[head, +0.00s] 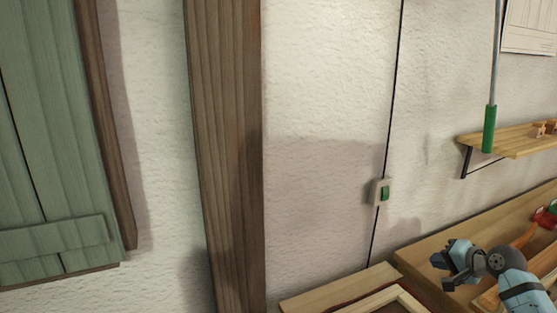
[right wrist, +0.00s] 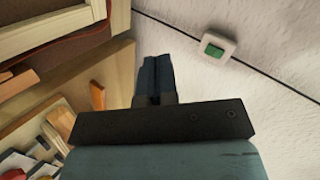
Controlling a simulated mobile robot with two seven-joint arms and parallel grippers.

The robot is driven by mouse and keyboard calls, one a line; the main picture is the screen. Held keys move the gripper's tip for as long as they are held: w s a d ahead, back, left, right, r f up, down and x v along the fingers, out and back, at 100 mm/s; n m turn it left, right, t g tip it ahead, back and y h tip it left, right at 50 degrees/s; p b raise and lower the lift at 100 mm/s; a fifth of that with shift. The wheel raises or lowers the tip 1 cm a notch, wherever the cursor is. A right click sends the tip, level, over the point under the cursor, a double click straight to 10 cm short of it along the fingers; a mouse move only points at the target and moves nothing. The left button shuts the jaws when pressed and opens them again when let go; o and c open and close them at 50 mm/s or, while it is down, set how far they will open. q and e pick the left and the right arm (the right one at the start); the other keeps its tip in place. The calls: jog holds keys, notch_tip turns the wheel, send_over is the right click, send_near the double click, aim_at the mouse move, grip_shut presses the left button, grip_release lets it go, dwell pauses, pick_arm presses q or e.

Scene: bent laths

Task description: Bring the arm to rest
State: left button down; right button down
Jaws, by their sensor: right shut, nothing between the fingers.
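My right gripper (head: 452,262) is at the lower right of the head view, above a wooden bench, with its blue arm coming in from the bottom edge. In the right wrist view its two dark fingers (right wrist: 153,80) are together with nothing between them. It is apart from the wall and from the switch. My left gripper is not in view.
A white switch with a green rocker (head: 384,192) is on the wall; it also shows in the right wrist view (right wrist: 216,49). A wooden shelf (head: 515,140) and a green-handled rod (head: 490,130) are at right. A wooden bench (head: 425,255) stands below. A wooden post (head: 228,130) stands left.

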jog(key=s+a+f+n+g+h, duration=0.1)
jog(key=s+a+f+n, duration=0.1)
jog(key=s+a+f, duration=0.35)
jog(key=s+a+f+n+g, duration=0.2)
jog(key=s+f, duration=0.1)
jog(key=s, duration=0.5)
jog(key=s+a+f+n+g+h, duration=0.1)
jog(key=s+a+f+n, duration=0.1)
jog(key=s+a+f, duration=0.3)
jog(key=s+a+r+n+g+h, duration=0.1)
jog(key=s+a+n, duration=0.15)
jog(key=s, duration=0.95)
jog(key=s+a+n+g+h, duration=0.2)
jog(key=s+n, duration=0.1)
jog(key=s, duration=0.9)
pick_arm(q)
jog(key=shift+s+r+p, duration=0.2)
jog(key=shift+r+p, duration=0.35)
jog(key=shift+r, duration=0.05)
pick_arm(e)
jog(key=w+a+f+t+y, duration=0.1)
jog(key=w+a+f+t, duration=0.2)
jog(key=f, duration=0.3)
jog(key=w+a+f+t+y, duration=0.2)
jog(key=w+a+f+t, duration=0.1)
jog(key=f, duration=0.3)
jog(key=shift+w+f+t, duration=0.2)
jog(key=shift+w+t, duration=0.2)
jog(key=shift+t, duration=0.5)
